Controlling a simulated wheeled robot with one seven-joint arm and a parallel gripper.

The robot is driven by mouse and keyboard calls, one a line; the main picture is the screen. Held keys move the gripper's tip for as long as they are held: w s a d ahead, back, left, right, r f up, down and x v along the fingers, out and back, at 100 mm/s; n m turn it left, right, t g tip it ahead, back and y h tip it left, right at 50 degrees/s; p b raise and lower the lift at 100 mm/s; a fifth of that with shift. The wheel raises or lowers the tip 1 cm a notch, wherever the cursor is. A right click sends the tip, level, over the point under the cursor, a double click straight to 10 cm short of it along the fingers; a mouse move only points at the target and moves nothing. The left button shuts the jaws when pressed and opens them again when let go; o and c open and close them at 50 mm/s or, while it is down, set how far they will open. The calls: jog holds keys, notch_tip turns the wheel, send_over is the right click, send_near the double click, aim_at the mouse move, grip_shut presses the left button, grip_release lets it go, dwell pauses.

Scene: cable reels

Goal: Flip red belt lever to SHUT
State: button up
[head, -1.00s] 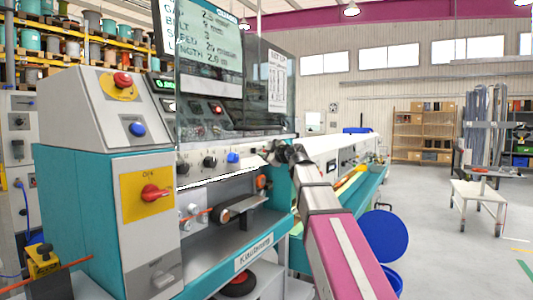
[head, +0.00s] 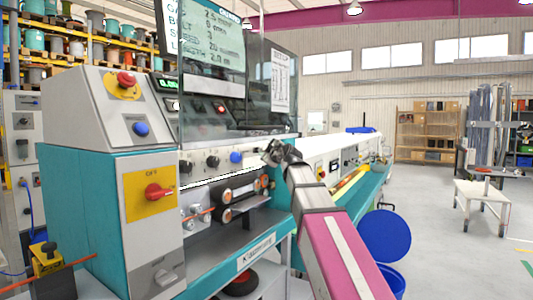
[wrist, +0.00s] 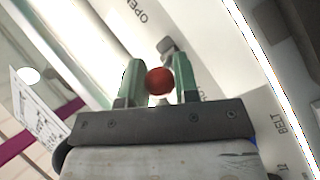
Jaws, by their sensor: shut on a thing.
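The red ball knob of the belt lever (wrist: 159,81) sits between the green fingers of my gripper (wrist: 158,78) in the wrist view. My gripper is shut on this knob. A grey metal piece (wrist: 168,48) shows just beyond it. The word OPEN (wrist: 142,12) is printed on the pale panel towards the top. Other lettering beside the right finger is mostly hidden, so I cannot read it. In the head view my gripper (head: 274,152) is at the front of the machine, and the lever is hidden there. Two belt units (head: 240,200) show below, one close above the other.
A clear guard (head: 225,95) and screen stand above the panel. A blue knob (head: 236,157) is left of my gripper. A red rotary switch (head: 154,192) is on the near cabinet. A blue round lid (head: 385,236) is right of my arm.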

jog(key=o, duration=0.9)
jog(key=v, duration=1)
jog(key=shift+s+d, duration=0.2)
jog(key=shift+s, duration=0.15)
